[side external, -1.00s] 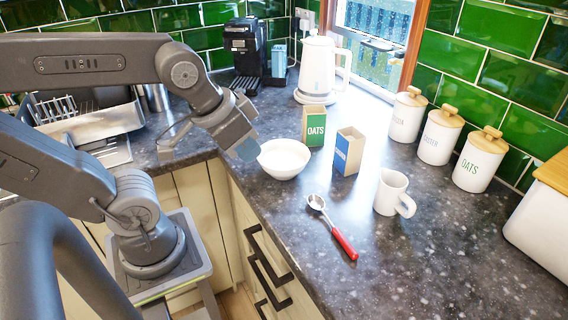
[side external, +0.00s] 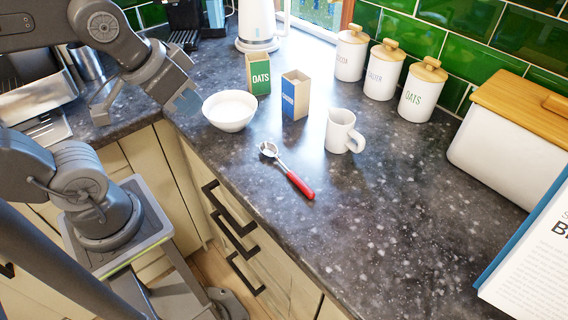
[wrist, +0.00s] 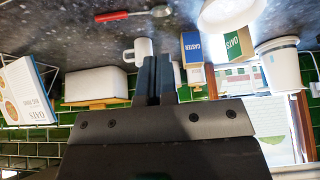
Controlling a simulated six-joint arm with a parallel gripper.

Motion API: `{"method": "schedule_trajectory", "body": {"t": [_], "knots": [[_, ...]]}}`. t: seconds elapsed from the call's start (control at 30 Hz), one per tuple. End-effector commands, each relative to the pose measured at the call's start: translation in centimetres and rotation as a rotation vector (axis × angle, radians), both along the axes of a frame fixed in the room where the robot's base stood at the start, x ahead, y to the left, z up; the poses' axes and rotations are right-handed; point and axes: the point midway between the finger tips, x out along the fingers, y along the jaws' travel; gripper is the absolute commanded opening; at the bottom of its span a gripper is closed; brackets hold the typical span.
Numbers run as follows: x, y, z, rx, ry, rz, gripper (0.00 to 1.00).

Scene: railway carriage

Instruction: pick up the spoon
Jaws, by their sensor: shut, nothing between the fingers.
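The spoon (side external: 299,184) lies on the dark speckled counter, its red handle toward the front right and its metal bowl toward the back left. In the wrist view the spoon (wrist: 112,16) is near the top edge, apart from the fingers. My gripper (side external: 186,102) is raised to the left of the white bowl, away from the spoon. In the wrist view my gripper (wrist: 155,75) shows its two fingers together with nothing held.
A white bowl (side external: 229,122), an oats box (side external: 259,73), a blue-fronted box (side external: 294,97) and a white mug (side external: 340,130) stand behind the spoon. Canisters, a bread bin (side external: 500,135) and a book (side external: 535,250) line the wall side. The counter right of the spoon is clear.

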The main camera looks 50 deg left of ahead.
Motion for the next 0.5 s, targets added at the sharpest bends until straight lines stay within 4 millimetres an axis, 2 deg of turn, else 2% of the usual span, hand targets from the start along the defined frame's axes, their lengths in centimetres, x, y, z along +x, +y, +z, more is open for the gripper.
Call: {"method": "schedule_trajectory", "body": {"t": [0.37,0.5], "knots": [[0.0,0.0,0.0,0.0,0.0,0.0,0.0],[0.0,0.0,0.0,0.0,0.0,0.0,0.12]]}}
